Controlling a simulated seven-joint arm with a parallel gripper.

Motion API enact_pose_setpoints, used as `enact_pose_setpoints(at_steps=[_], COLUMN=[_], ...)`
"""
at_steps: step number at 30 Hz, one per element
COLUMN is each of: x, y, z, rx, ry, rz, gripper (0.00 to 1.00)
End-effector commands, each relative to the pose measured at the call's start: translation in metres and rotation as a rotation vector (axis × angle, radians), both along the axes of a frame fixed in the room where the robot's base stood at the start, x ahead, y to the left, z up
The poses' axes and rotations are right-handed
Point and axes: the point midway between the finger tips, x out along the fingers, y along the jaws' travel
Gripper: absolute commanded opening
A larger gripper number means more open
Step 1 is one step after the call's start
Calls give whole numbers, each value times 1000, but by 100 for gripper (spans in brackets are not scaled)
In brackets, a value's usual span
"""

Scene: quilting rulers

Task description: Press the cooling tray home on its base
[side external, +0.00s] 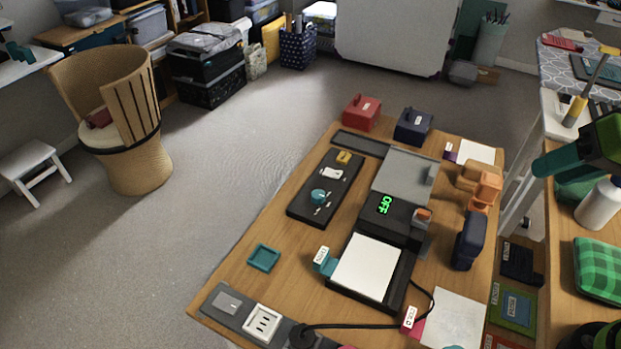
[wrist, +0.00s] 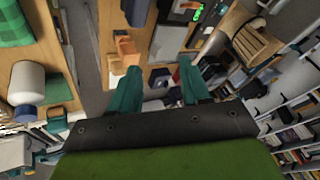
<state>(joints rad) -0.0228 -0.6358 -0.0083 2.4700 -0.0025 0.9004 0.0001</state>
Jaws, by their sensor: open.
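A flat grey tray-like plate (side external: 402,172), which looks like the cooling tray, lies at the back of the wooden table behind a black device (side external: 395,222) with a green OFF display. I cannot tell whether it is seated on a base; its underside is hidden. The plate shows at the top of the wrist view (wrist: 168,42), beyond my fingers. My gripper (side external: 541,167) is up at the right, apart from the plate. In the wrist view its teal fingers (wrist: 156,84) are open with nothing held between them.
Orange blocks (side external: 484,186) and a dark blue block (side external: 468,241) stand right of the device. Red (side external: 361,112) and navy (side external: 412,126) handled blocks stand behind the plate. A white pad (side external: 367,267) lies in front. A black cable (side external: 345,326) crosses the table's front.

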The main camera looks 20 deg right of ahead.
Motion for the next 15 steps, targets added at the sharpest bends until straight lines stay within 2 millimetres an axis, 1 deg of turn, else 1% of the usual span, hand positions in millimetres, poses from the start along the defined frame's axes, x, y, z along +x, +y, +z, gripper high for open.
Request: enact_pose_setpoints(at_steps=[8,9,11,15], x=[86,99,120,168], y=[2,2,2,2], z=[-12,-16,-24,-46], rx=[-2,-4,-9,-31], ry=[228,262,312,422], rz=[-26,-38,-62,-133], gripper=[47,47,47,47])
